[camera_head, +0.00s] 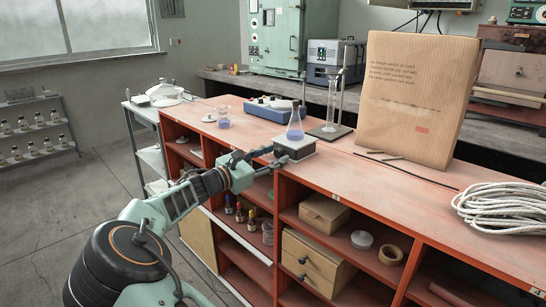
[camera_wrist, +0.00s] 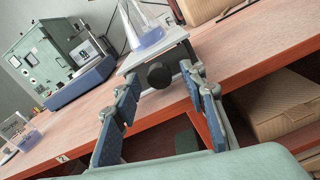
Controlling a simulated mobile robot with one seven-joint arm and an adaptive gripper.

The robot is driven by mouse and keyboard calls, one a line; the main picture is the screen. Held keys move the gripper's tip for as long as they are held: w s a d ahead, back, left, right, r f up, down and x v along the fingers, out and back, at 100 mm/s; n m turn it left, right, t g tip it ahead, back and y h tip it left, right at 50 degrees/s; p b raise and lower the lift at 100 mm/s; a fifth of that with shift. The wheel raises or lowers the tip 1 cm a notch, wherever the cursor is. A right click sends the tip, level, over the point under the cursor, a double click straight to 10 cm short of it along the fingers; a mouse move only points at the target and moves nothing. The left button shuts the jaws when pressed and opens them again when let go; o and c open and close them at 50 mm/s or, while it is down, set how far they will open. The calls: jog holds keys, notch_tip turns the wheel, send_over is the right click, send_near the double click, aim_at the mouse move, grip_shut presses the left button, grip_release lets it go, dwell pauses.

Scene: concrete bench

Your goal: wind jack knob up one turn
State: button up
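The lab jack (camera_head: 296,149) is a small grey platform at the front edge of the red bench; it also shows in the wrist view (camera_wrist: 150,55). Its round black knob (camera_wrist: 159,75) faces my gripper. A conical flask (camera_head: 295,127) with blue-violet liquid stands upright on the jack; its lower part shows in the wrist view (camera_wrist: 146,33). My gripper (camera_head: 260,157) is in front of the jack. In the wrist view my gripper (camera_wrist: 162,80) is open, with the knob seen between its blue-padded fingers. I cannot tell whether the tips reach around it. In the head view the knob cannot be made out.
A blue-grey instrument (camera_head: 270,110) stands behind left of the jack, and a stand with a glass cylinder (camera_head: 330,122) behind right. A tall cardboard package (camera_head: 415,95) and coiled white rope (camera_head: 505,208) are farther right. Open shelves with wooden boxes (camera_head: 315,262) lie below the bench top.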

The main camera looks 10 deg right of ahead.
jog(key=v, duration=1.2)
jog(key=shift+r+p, duration=0.1)
jog(key=shift+p, duration=0.45)
